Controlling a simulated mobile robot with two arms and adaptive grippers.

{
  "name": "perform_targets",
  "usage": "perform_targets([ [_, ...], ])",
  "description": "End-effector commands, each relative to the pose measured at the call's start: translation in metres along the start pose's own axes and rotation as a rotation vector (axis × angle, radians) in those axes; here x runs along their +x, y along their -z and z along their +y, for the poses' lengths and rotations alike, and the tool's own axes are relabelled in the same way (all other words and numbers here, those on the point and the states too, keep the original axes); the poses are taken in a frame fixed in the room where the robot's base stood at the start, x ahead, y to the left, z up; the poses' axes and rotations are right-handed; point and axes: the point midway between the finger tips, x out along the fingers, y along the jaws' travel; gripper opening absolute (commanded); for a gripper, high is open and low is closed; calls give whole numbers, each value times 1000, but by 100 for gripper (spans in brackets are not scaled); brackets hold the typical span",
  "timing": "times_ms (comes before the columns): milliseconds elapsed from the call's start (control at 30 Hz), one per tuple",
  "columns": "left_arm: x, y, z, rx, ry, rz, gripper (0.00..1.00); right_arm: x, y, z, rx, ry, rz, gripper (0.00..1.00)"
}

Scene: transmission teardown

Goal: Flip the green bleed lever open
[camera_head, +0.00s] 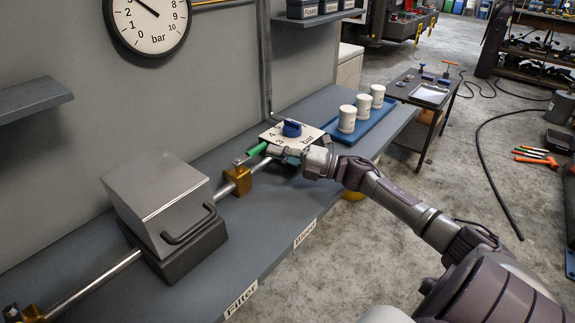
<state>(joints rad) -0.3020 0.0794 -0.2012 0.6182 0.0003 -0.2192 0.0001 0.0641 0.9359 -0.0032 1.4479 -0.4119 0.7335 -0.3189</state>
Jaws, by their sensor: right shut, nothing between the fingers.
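The green bleed lever (256,149) sits just above the brass valve body (240,180) on the steel pipe. It points up and to the right, roughly along the pipe's line. My right gripper (276,151) is shut and empty, with its fingertips beside the lever's right end. I cannot tell whether they touch it. The arm comes in from the right, over the bench edge. My left gripper is out of view.
A white dial plate (272,137) with a blue knob (291,129) lies just behind the gripper. A grey filter box (157,199) stands to the left. White canisters (347,119) stand on a blue tray (375,121). A gauge (150,19) hangs above.

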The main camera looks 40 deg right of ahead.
Motion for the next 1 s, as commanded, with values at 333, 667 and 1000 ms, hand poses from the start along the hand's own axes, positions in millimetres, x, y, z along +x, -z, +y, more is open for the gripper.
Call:
perform_targets([
  [333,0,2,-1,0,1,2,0,-68,4,-3,4,7,6,0],
  [667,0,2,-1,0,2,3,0,-108,4,-1,4,2,9,0],
  [1000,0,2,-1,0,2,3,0,-111,4,-1,3,1,10,0],
])
